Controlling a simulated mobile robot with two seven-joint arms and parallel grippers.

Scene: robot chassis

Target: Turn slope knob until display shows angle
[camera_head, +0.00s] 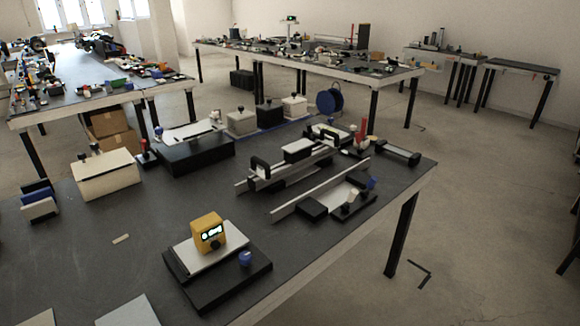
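A yellow box (207,227) with a small lit display (211,231) stands on a pale plate on a black base (216,291), near the front of the dark table. The display's characters are too small to read surely. A small dark round part sits below the display. A blue knob (245,258) stands on the right part of the black base. I cannot tell from its look whether it is the slope knob. Neither of my grippers is in view, and nothing touches the yellow box or the blue knob.
The dark table (330,245) is clear right of the black base. Behind it stand a rail assembly (290,165), a cream box (106,175) and a black box (196,154). A small pale strip (121,239) lies left of the base. Other cluttered tables stand farther back.

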